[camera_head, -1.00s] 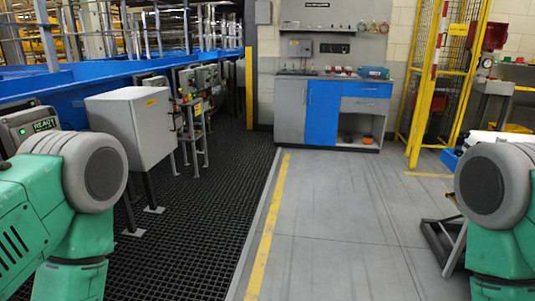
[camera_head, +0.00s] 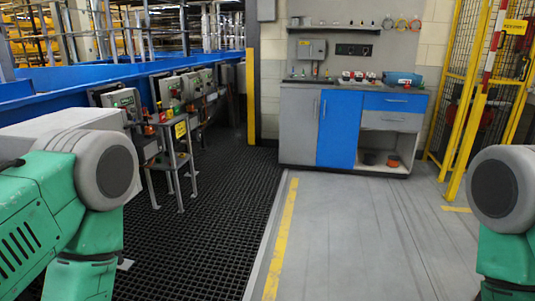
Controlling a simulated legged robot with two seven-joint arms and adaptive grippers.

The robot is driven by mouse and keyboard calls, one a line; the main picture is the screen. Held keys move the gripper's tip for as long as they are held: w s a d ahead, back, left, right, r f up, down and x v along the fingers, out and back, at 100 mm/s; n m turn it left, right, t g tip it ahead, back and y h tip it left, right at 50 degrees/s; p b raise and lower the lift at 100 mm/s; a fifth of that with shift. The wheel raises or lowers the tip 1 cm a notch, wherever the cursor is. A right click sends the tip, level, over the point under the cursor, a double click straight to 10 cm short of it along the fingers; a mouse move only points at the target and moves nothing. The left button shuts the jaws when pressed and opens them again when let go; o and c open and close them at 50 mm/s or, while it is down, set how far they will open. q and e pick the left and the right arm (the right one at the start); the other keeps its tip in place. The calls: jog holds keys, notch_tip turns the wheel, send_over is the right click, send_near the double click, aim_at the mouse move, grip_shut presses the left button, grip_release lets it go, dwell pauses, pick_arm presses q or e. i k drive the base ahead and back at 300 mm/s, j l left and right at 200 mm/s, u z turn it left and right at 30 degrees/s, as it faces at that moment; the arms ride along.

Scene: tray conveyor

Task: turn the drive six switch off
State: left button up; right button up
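No switch can be made out as the drive six switch. Several grey control boxes stand in a row along the blue conveyor at left; one box (camera_head: 171,92) sits behind a small stand with red, yellow and green parts, and a nearer box with a green display (camera_head: 123,99) is beside it. Their labels are too small to read. My green left arm shows at the lower left and my green right arm at the right edge. Neither gripper is in view.
Black grating (camera_head: 210,200) covers the floor beside the blue conveyor (camera_head: 60,95). A yellow line (camera_head: 281,235) borders clear grey floor. A blue and grey workbench (camera_head: 345,130) stands ahead. A yellow cage (camera_head: 480,90) is at right.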

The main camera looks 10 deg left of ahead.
aim_at(162, 85)
jog(key=i+u, duration=0.15)
jog(key=i, duration=0.3)
jog(key=i+l+u, duration=0.15)
jog(key=i, duration=0.35)
jog(key=i+l+u, duration=0.2)
jog(key=i, duration=0.25)
jog(key=i+l+u, duration=0.15)
jog(key=i, duration=0.3)
jog(key=i+l+u, duration=0.65)
jog(key=i+l, duration=0.05)
jog(key=i, duration=0.05)
